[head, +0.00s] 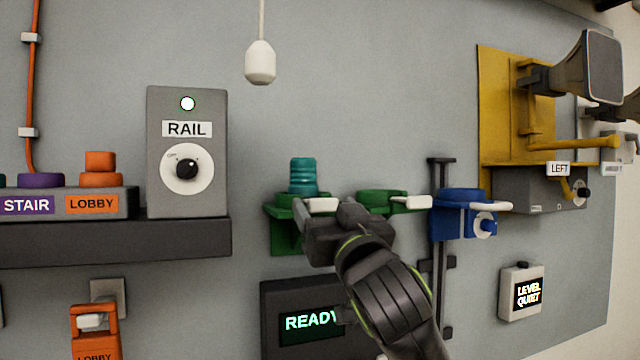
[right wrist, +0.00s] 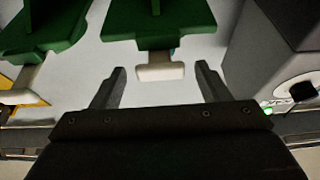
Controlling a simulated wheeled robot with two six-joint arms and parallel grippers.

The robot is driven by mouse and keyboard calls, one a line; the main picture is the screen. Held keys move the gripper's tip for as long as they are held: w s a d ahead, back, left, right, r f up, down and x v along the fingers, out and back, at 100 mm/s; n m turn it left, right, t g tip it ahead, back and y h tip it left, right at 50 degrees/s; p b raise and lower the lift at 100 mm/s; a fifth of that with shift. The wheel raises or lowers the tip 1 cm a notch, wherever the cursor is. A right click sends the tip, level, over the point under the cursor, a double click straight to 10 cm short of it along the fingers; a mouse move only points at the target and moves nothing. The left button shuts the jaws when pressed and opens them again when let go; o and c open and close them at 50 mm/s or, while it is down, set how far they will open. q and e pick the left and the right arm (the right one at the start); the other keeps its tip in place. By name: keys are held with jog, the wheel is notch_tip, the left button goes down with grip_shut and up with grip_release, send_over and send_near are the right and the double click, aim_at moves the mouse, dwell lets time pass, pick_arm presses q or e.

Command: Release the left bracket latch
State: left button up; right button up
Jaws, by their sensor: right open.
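The left green bracket (head: 284,222) is fixed on the grey wall and holds a teal cylinder (head: 303,175). Its white latch (head: 321,204) sticks out at the front. My right gripper (head: 338,222) is just below and right of this latch in the head view and partly hides the bracket. In the right wrist view, the gripper (right wrist: 160,70) is open, with the white latch (right wrist: 160,72) between the fingertips, apart from both fingers. The green bracket (right wrist: 150,28) lies behind the latch there. My left gripper is not in view.
A second green bracket (head: 375,198) with a white latch (head: 411,203) is close on the right, then a blue bracket (head: 462,212). The RAIL box (head: 187,190) stands on a dark shelf (head: 180,240) at left. A READY display (head: 300,315) is below. A white pendant (head: 260,63) hangs above.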

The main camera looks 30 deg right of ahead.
jog(key=shift+p+x, duration=0.5)
jog(key=shift+x, duration=1.45)
jog(key=shift+c, duration=0.4)
